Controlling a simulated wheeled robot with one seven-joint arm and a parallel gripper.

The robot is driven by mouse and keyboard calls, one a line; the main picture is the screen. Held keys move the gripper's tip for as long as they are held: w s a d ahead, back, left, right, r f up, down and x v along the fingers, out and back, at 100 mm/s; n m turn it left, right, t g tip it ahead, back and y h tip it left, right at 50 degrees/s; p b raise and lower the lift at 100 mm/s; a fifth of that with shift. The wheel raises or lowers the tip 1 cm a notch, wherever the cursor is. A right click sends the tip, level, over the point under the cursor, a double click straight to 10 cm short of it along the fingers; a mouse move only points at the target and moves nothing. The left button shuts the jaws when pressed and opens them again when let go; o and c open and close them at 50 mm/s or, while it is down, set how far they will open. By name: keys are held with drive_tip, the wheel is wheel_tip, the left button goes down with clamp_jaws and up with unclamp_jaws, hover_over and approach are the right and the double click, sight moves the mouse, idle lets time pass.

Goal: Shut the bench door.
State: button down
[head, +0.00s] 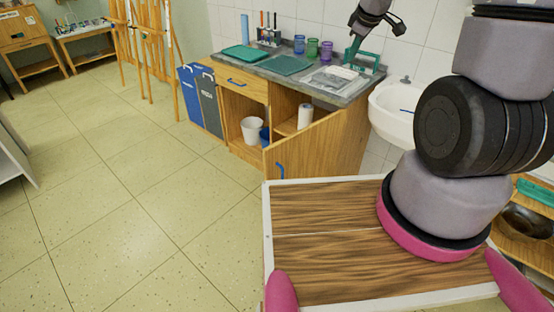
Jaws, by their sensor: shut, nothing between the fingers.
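The bench (297,88) is a wooden cabinet with a grey top against the tiled wall. Its wooden door (318,150) stands wide open at the right end of the front, swung out toward me. A blue handle (280,170) shows near the door's free edge. Behind the door, the open compartment (284,104) shows a shelf. My gripper (374,19), dark grey, is at the top of the view, in front of the wall and above the right end of the bench top. It is shut and empty, and appears apart from the door.
A paper roll (305,116), a white bucket (251,130) and a blue container (265,135) are inside the bench. Blue and grey bins (203,98) stand left of it. A sink (394,112) is at right. The floor (130,190) at left is clear.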

wheel_tip(320, 180, down, 9)
drive_tip(key=w+a+n+y, duration=0.1)
drive_tip(key=w+a+n, duration=0.1)
drive_tip(key=n, duration=0.2)
drive_tip(key=n+g+y, duration=0.4)
drive_tip(key=n+y, duration=0.2)
drive_tip(key=n, duration=0.4)
approach(269, 175)
wheel_tip(269, 175, down, 4)
drive_tip(key=a, duration=0.2)
drive_tip(key=shift+w+a, duration=0.35)
drive_tip(key=shift+w, duration=0.05)
